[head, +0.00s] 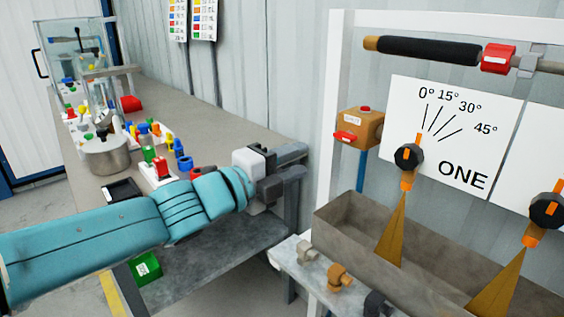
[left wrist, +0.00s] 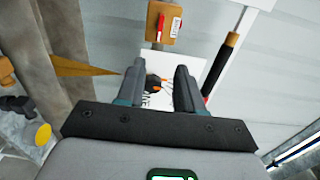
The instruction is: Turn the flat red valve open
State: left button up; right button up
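A brown-orange box (head: 372,120) on a blue post stands beside the white frame. It has a flat red handle (head: 346,136) low on its front, a pale label and a red piece on top. The box also shows at the top of the left wrist view (left wrist: 155,10), with a red part (left wrist: 160,28) beside the label. My left gripper (head: 300,162) is left of and below the box, apart from it. In the left wrist view its two fingers (left wrist: 160,88) are spread with nothing held between them. My right gripper is not in view.
A panel marked ONE (head: 462,176) with a black knob (head: 408,157) is right of the box. A black bar (head: 430,50) with a red clamp (head: 497,58) runs above. A trough (head: 345,225) lies below. The workbench (head: 215,125) holds several coloured parts and a pot (head: 105,155).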

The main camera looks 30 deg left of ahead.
pick_arm(q)
jog(key=v, duration=0.2)
jog(key=shift+s+a, duration=0.15)
jog(key=shift+s, duration=0.15)
jog(key=shift+s, duration=0.1)
dwell(0.3)
